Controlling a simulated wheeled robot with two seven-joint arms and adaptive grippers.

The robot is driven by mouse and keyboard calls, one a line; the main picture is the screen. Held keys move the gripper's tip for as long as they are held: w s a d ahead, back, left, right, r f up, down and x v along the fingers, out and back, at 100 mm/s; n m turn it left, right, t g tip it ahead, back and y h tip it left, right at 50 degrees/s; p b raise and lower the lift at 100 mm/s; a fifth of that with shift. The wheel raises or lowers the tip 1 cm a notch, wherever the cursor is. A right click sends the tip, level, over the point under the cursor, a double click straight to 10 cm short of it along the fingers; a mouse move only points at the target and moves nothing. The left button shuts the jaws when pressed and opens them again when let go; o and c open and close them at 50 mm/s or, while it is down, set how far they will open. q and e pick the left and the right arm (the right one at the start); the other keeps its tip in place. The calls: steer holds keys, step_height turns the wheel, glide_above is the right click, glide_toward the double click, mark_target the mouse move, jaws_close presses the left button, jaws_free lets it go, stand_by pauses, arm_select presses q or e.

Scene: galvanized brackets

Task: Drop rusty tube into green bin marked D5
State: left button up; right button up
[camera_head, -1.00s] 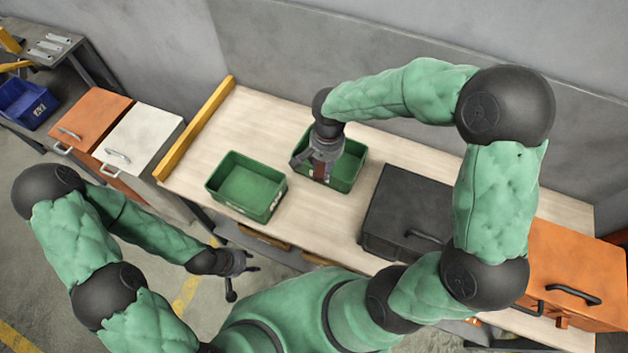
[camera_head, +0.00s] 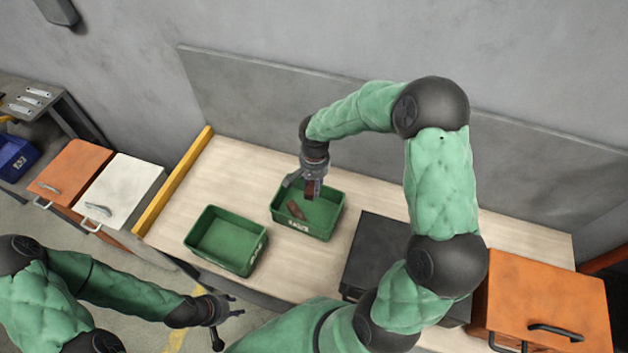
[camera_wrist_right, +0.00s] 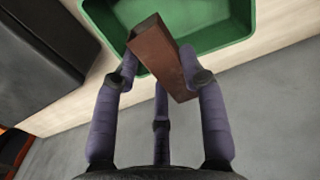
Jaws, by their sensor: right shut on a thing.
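My right gripper (camera_head: 312,188) is above the right-hand green bin (camera_head: 338,222). It is shut on the rusty tube (camera_wrist_right: 160,60), a brown, square-section hollow piece. In the right wrist view the tube sits tilted between the purple-grey fingers, with the green bin (camera_wrist_right: 215,25) beyond it. A brown piece (camera_head: 295,210) also shows inside that bin in the head view; I cannot tell whether it is separate from the held tube. A second green bin (camera_head: 228,240) stands to the left and looks empty. The bins' white labels are too small to read. My left gripper (camera_head: 226,322) is open and empty, off the table's front.
The bins stand on a pale wooden table (camera_head: 275,165) with a yellow strip (camera_head: 178,185) on its left edge. A black box (camera_head: 378,255) and an orange cabinet (camera_head: 550,300) are to the right. Orange and white cabinets stand left. A grey panel is behind.

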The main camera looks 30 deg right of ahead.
steer(key=shift+f+b, duration=0.5)
steer(key=shift+f, duration=0.85)
steer(key=o, duration=1.3)
step_height(320, 180, up, 12)
